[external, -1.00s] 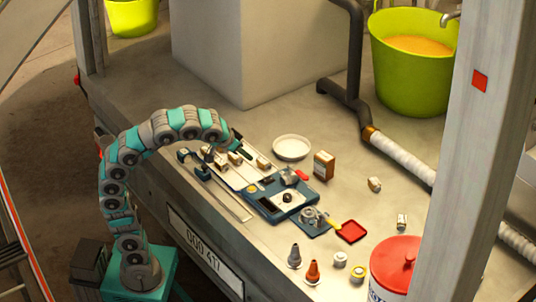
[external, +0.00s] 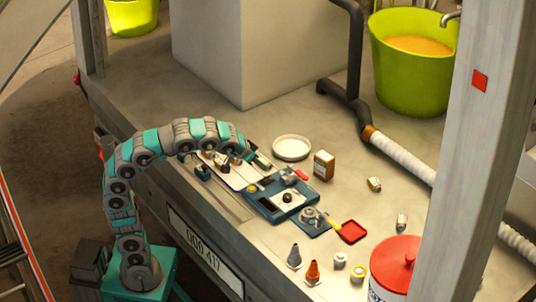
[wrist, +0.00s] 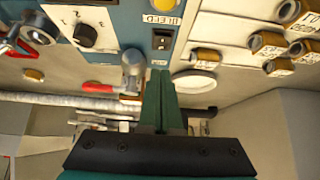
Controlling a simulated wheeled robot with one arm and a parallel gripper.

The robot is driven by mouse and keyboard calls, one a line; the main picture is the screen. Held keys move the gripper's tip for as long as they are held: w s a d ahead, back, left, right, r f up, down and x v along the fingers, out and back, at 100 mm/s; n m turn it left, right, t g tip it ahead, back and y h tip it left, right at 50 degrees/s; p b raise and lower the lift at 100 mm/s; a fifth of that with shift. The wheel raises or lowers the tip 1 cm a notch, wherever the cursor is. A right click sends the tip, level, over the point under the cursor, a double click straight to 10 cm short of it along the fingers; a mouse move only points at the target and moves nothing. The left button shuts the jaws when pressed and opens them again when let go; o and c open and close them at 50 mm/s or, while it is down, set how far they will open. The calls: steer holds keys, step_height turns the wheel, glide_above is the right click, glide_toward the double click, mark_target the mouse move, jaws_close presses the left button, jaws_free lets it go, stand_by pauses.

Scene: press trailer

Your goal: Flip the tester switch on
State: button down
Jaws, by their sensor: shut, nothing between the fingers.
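The blue tester panel (external: 262,206) lies on the trailer bed and carries a white plate with a black knob (external: 288,197). In the wrist view the panel (wrist: 183,22) shows at the top, with a dark rocker switch (wrist: 162,40) below a label reading BLEED. I cannot tell which way the rocker is tipped. My gripper (wrist: 160,73) has its green fingers together and empty, with the tips just below the switch in the picture, apart from it as far as I can see. In the external view my gripper (external: 257,160) hangs over the panel's far left end.
A metal valve with a red handle (wrist: 97,87) stands left of my fingers in the wrist view. A white dish (external: 291,148) and a brown box (external: 324,165) are close behind the panel. Several labelled blocks (wrist: 268,43) sit right of the switch. A red tray (external: 351,232) is nearer the front.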

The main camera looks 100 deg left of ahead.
mark_target(263, 180)
steer(key=shift+f, duration=2.4)
steer(key=b, duration=0.1)
steer(key=f+b, duration=0.1)
steer(key=shift+s+d+f+t+y+b, duration=0.1)
steer(key=shift+s+f+t+y+b, duration=0.05)
steer(key=shift+f+t+y+b, duration=0.2)
steer(key=shift+r+p, duration=0.75)
steer(key=shift+r, duration=0.5)
